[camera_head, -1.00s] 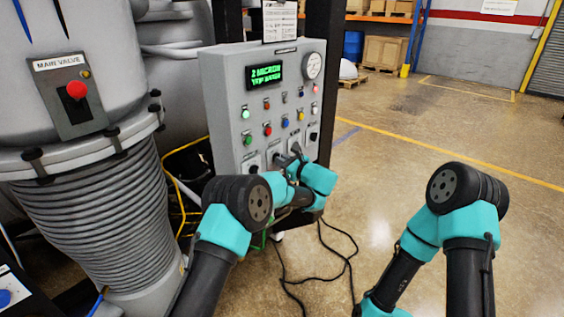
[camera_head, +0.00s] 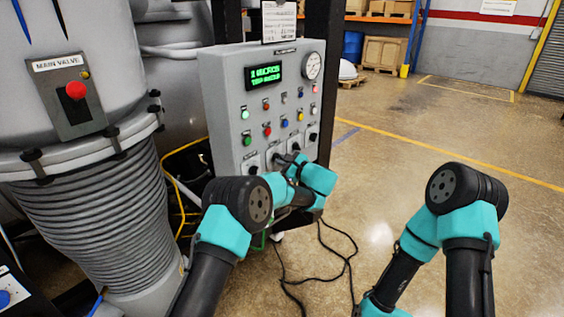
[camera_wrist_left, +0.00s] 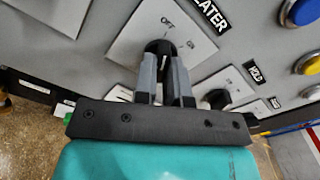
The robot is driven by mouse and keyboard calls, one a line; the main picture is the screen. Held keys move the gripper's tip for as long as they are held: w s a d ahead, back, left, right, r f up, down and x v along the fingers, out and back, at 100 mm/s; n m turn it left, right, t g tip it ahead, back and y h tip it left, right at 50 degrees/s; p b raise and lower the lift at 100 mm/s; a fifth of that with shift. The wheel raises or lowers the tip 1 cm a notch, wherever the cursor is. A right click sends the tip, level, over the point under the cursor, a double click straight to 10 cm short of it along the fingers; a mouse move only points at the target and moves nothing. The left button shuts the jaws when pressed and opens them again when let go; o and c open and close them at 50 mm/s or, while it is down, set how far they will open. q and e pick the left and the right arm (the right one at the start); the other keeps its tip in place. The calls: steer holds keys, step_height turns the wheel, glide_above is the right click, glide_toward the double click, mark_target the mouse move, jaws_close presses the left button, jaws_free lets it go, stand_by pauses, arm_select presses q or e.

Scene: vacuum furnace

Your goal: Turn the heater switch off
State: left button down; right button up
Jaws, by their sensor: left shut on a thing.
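The heater switch (camera_wrist_left: 158,45) is a black rotary knob on a pale plate (camera_wrist_left: 128,42) marked OFF and ON, below a black label (camera_wrist_left: 211,14) whose visible letters end in "ATER". My left gripper (camera_wrist_left: 165,62) is shut on the knob, with one grey finger on each side of it. The fingers hide part of the knob, so its exact pointing direction is hard to tell. In the head view my left gripper (camera_head: 287,160) is at the lower row of switches on the grey control panel (camera_head: 222,92). My right gripper is out of view; only my right arm shows.
The panel carries a green display (camera_head: 265,74), a round gauge (camera_head: 312,65) and several coloured buttons. A neighbouring black knob (camera_wrist_left: 215,98) is close to my left fingers. A main valve box (camera_head: 72,98) is at left. Black cables (camera_head: 318,280) lie on the floor.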

arm_select(q)
steer(key=c, duration=1.2)
jaws_free()
steer(key=shift+d, duration=0.1)
steer(key=v, duration=1.7)
steer(key=shift+s+d, duration=0.1)
steer(key=shift+s, duration=0.05)
